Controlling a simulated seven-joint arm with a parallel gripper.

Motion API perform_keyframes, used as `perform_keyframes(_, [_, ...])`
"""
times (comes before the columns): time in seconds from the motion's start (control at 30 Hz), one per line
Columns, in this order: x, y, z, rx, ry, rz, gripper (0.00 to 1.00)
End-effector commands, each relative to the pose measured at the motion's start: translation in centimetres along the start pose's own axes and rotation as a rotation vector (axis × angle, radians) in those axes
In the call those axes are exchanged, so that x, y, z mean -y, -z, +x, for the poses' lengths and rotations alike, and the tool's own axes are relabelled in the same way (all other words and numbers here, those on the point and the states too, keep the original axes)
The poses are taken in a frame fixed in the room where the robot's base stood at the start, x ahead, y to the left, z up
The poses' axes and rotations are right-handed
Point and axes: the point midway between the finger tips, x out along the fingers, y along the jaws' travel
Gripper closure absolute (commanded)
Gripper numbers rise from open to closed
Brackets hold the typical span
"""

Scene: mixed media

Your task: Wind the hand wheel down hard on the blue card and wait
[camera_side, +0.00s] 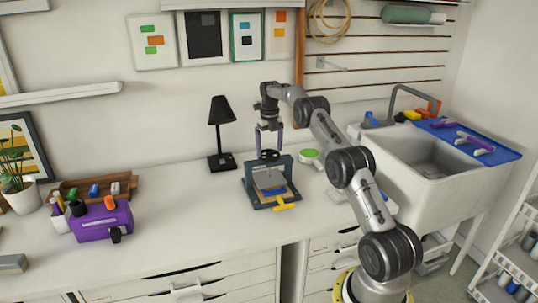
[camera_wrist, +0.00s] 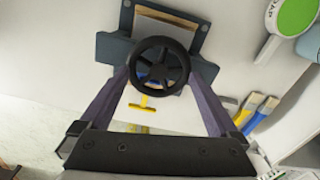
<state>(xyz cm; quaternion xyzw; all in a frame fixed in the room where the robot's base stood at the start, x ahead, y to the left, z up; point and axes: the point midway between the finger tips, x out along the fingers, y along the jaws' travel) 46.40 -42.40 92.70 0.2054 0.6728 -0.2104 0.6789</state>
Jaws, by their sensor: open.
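A small dark blue-grey press (camera_side: 252,191) stands on the white counter. Its black hand wheel (camera_side: 268,155) is on top, and in the wrist view the wheel (camera_wrist: 159,42) shows as a spoked ring. A blue patch, seemingly the blue card (camera_side: 273,190), lies under the grey plate (camera_side: 266,179); most of it is hidden. My gripper (camera_side: 269,142) is open, pointing down just above the wheel. In the wrist view its purple fingers (camera_wrist: 159,76) stand either side of the wheel; I cannot tell whether they touch it.
A yellow T-handle (camera_side: 285,204) sticks out at the press's front. A black lamp (camera_side: 221,130) stands behind left, and a green-topped round thing (camera_side: 309,154) lies to the right. Two brushes (camera_wrist: 257,112) lie beside the press. A purple box (camera_side: 100,222) is far left; the counter between is clear.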

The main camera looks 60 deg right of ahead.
Motion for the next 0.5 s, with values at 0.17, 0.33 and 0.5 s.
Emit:
perform_keyframes(0.17, [-0.29,0.52,1.23,-0.029,-0.005,-0.003,0.00])
perform_keyframes(0.33, [-0.39,0.52,1.21,-0.030,-0.006,-0.004,0.00])
perform_keyframes(0.5, [-0.44,0.48,0.54,-0.030,-0.007,-0.005,0.00])
